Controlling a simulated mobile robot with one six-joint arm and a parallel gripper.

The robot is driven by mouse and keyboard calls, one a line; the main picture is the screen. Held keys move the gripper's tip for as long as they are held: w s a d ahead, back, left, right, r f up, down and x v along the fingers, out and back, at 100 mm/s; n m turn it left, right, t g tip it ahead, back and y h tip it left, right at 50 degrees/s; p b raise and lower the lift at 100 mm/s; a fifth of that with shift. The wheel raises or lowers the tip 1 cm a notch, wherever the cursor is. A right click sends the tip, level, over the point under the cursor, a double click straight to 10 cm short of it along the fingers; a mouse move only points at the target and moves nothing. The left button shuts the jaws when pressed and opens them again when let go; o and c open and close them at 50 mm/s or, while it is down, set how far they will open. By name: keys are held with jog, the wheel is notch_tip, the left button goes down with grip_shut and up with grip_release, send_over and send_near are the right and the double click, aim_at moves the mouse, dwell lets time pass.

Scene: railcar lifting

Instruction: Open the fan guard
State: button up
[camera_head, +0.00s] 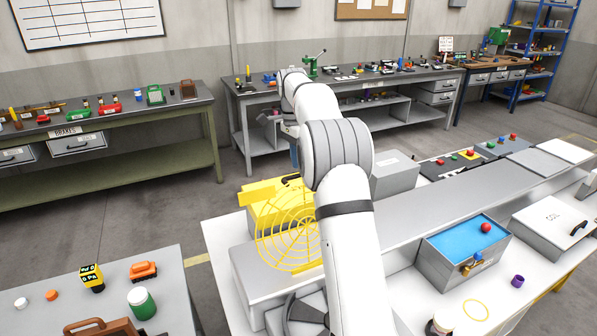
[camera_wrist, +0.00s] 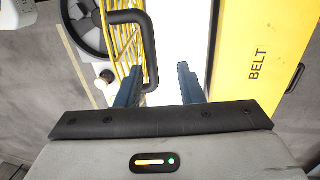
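The fan guard (camera_head: 290,234) is a round yellow wire grille. It stands tilted up in the head view, with the round dark fan opening (camera_head: 303,312) uncovered in front of it. In the wrist view the guard's yellow bars (camera_wrist: 122,45) show nearly edge-on at upper left, with the fan (camera_wrist: 88,25) beside them. A black U-shaped handle (camera_wrist: 151,50) sticks out from the bars. My gripper (camera_wrist: 157,76) is open, its two dark blue fingers apart; the handle's near end appears between them, closer to the left finger. Contact cannot be told.
A yellow box marked BELT (camera_wrist: 257,60) stands close to the right of my fingers. A grey metal box with a blue top (camera_head: 465,252) and a white lidded box (camera_head: 552,222) stand on the bench right of my arm. A grey table (camera_head: 120,265) with small items is at lower left.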

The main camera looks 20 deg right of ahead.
jog(key=shift+w+r, duration=0.25)
jog(key=shift+r, duration=0.9)
jog(key=shift+w+r, duration=0.2)
jog(key=shift+r, duration=0.95)
jog(key=shift+s+f, duration=0.1)
